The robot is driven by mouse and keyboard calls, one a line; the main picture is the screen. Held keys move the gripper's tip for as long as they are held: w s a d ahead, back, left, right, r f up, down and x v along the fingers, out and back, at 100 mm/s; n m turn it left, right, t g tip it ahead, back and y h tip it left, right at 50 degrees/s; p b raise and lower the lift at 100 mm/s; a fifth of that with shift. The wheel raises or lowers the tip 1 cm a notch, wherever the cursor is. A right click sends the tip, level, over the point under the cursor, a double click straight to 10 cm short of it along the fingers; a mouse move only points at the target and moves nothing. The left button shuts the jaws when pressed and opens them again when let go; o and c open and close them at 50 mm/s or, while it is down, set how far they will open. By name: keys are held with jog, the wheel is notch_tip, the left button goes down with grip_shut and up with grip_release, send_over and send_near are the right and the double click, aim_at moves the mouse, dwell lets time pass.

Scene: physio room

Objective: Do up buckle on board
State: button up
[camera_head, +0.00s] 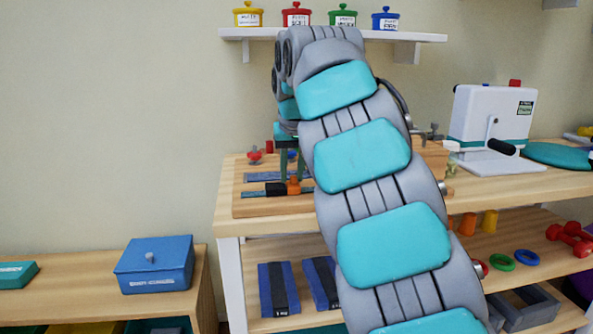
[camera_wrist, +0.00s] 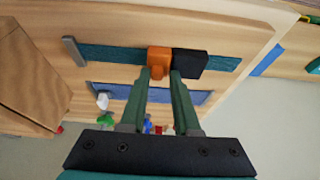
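The wooden board (camera_head: 250,207) lies on the workbench, and its face fills the top of the wrist view (camera_wrist: 110,28). A dark teal strap (camera_wrist: 110,54) runs across it, with an orange buckle part (camera_wrist: 158,58) and a black buckle part (camera_wrist: 192,64) side by side. The orange part also shows in the head view (camera_head: 294,187), beside the black one (camera_head: 275,189). I cannot tell whether the two are latched. My gripper (camera_wrist: 160,76) points down at the board, its green fingers closed about the orange part, one on each side. In the head view my arm hides part of the board.
More board fittings, including a red knob (camera_head: 255,155) and a blue strap (camera_head: 262,177), lie close behind the buckle. A white crank machine (camera_head: 490,125) stands to the right. A shelf with several jars (camera_head: 296,16) hangs above. A blue box (camera_head: 155,264) sits on the lower left cabinet.

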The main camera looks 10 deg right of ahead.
jog(key=o, duration=0.4)
jog(key=shift+a, duration=0.1)
jog(key=shift+c, duration=0.2)
jog(key=shift+r, duration=0.1)
jog(key=p+v, duration=0.1)
jog(key=v, duration=0.6)
jog(key=shift+s+r+p, duration=0.2)
jog(key=shift+r+p, duration=0.1)
jog(key=s+d+f+g, duration=0.2)
jog(key=s+f+g, duration=0.1)
jog(key=s+f, duration=1.2)
jog(key=s+d+f+g, duration=0.2)
jog(key=s+f, duration=1.4)
jog(key=s, duration=0.9)
jog(key=shift+s+d+f+g, duration=0.25)
jog(key=shift+d+f+g, duration=0.1)
jog(key=shift+g, duration=0.25)
